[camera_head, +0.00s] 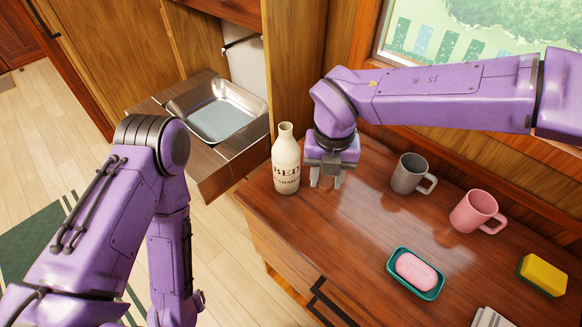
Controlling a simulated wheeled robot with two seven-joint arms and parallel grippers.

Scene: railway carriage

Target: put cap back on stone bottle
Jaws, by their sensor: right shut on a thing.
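The cream stone bottle (286,160) with dark lettering stands upright at the left end of the wooden counter; no cap shows on its mouth. My right gripper (327,182) points down just right of the bottle, low over the counter. Its fingers are shut on a small brownish thing, which I take to be the cap; it is mostly hidden between the fingers. The gripper housing is very close to the bottle; I cannot tell whether they touch. My left arm hangs at the left of the picture, and its fingers are not in view.
A grey mug (408,174) and a pink mug (474,212) stand right of my right gripper. A teal dish (428,293) with pink soap (416,271) and a yellow sponge (543,275) lie nearer the front. A metal sink (190,100) is behind left. The counter's front-middle is clear.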

